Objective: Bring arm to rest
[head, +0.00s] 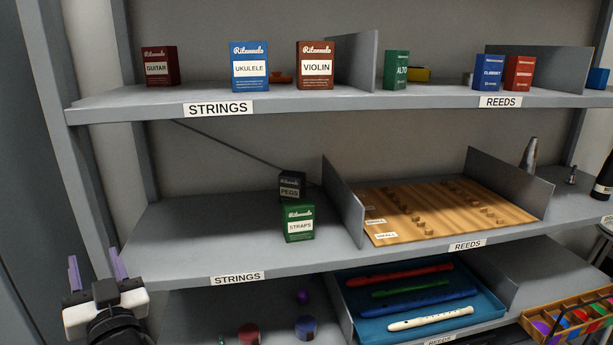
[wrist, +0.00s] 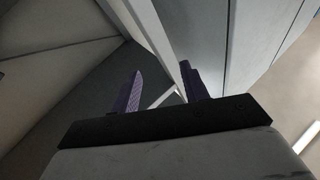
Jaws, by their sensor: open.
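My gripper (head: 82,272) is at the lower left in the head view, in front of the left end of the shelving. Its two purple fingers point up and stand apart with nothing between them. In the wrist view my gripper (wrist: 158,90) also shows open and empty, with grey panels and a pale edge beyond the fingers. Only the end of my arm shows in the head view; the rest is out of frame.
The left shelf post (head: 88,180) stands close behind my gripper. The middle shelf (head: 190,235) holds a green straps box (head: 299,223), a dark pegs box (head: 291,187) and a wooden board (head: 450,205). A blue tray (head: 485,300) of recorders sits below. The middle shelf's left part is bare.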

